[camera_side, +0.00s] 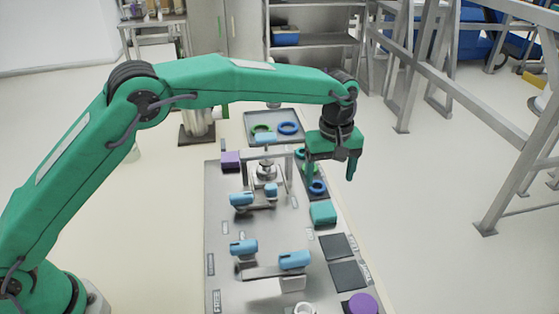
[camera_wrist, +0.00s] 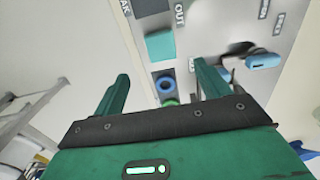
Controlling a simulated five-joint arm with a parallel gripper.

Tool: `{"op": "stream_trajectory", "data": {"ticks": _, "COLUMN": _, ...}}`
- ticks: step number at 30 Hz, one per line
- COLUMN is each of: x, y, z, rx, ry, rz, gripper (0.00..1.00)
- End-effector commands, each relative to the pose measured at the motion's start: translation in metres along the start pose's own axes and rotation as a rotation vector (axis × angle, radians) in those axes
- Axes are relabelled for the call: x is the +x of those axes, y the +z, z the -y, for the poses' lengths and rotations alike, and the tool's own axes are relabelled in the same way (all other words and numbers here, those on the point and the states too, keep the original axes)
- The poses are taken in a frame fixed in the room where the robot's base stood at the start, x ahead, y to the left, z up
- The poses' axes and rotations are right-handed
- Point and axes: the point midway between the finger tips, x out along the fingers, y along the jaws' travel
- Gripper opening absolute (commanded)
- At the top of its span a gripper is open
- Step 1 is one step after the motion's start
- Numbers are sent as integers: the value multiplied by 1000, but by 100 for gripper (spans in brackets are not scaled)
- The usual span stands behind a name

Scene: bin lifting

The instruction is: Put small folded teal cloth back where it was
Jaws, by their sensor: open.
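The small folded teal cloth (camera_side: 323,212) lies as a flat block on the right side of the grey work board (camera_side: 232,215). In the wrist view the cloth (camera_wrist: 160,44) shows just beyond the fingertips, apart from them. My gripper (camera_side: 329,180) is open and empty, its two fingers pointing down above the board, higher and farther back than the cloth. The wrist view also shows the open gripper (camera_wrist: 161,72) with its fingers spread. Two dark square pads, one (camera_side: 336,247) nearer the cloth and one (camera_side: 348,275) in front, lie in line with it.
A blue ring (camera_side: 317,186) lies behind the cloth, partly near a finger. Light-blue clamp parts (camera_side: 294,260) stand on the board to the left. A purple block (camera_side: 231,159), a purple cylinder (camera_side: 362,304) and a tray (camera_side: 251,136) with rings are around.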

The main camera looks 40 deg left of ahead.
Motion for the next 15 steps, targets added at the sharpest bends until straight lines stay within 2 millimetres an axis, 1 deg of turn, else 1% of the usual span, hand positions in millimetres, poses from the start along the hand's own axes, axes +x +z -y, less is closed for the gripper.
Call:
{"op": "stream_trajectory", "data": {"ticks": 3, "x": -7, "y": 0, "z": 0, "rx": 0, "ry": -1, "rz": 0, "gripper": 75}}
{"op": "stream_trajectory", "data": {"ticks": 6, "x": -9, "y": 0, "z": 0, "rx": 0, "ry": -1, "rz": 0, "gripper": 75}}
{"op": "stream_trajectory", "data": {"ticks": 15, "x": -10, "y": 0, "z": 0, "rx": 0, "ry": -1, "rz": 0, "gripper": 75}}
